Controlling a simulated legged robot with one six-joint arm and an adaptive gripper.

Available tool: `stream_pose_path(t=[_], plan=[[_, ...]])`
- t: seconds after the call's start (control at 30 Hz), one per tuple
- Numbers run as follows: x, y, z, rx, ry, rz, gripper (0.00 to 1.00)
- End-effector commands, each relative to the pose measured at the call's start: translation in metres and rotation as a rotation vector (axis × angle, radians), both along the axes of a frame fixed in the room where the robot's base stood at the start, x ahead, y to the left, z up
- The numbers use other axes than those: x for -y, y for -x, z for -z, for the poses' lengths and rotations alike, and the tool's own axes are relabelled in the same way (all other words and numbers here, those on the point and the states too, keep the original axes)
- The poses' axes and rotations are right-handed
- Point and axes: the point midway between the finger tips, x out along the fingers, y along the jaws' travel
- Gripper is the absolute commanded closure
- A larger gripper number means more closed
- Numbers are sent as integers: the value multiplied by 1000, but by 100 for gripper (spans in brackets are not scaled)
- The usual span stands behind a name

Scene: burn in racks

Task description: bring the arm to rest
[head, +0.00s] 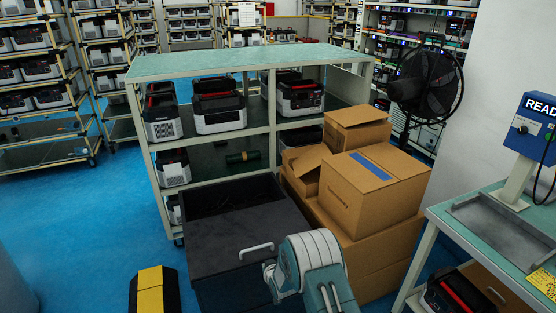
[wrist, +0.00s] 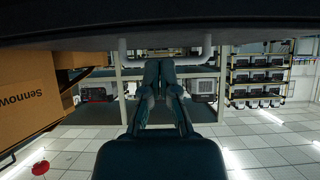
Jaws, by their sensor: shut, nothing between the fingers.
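My gripper (wrist: 165,64) shows in the wrist view with its two dark fingers together and nothing between them. Its fingertips overlap a pale handle (wrist: 208,46) in that picture; I cannot tell whether they touch it. In the head view my arm rises at the bottom middle, in front of a dark cabinet or bin (head: 215,232) with a white handle (head: 256,249). The fingers are not clearly visible there, hidden by the arm's own links.
Cardboard boxes (head: 372,190) are stacked right of the dark bin. A green-topped rack (head: 240,62) with power units stands behind. A black fan (head: 426,82) and a workbench (head: 440,222) are at right. A yellow-black block (head: 150,290) is at lower left. Blue floor lies open at left.

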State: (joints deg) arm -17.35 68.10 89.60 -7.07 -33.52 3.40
Motion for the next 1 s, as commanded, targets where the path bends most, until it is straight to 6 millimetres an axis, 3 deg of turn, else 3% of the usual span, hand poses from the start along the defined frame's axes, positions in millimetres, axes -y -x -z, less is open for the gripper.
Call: stream_pose_path(t=[0.2,0.47,0.77,1.0], plan=[[20,-10,-76,-23,21,42,100],[59,4,-178,-85,53,104,100],[105,52,-279,-160,80,174,100],[139,112,-344,-222,94,224,100]])
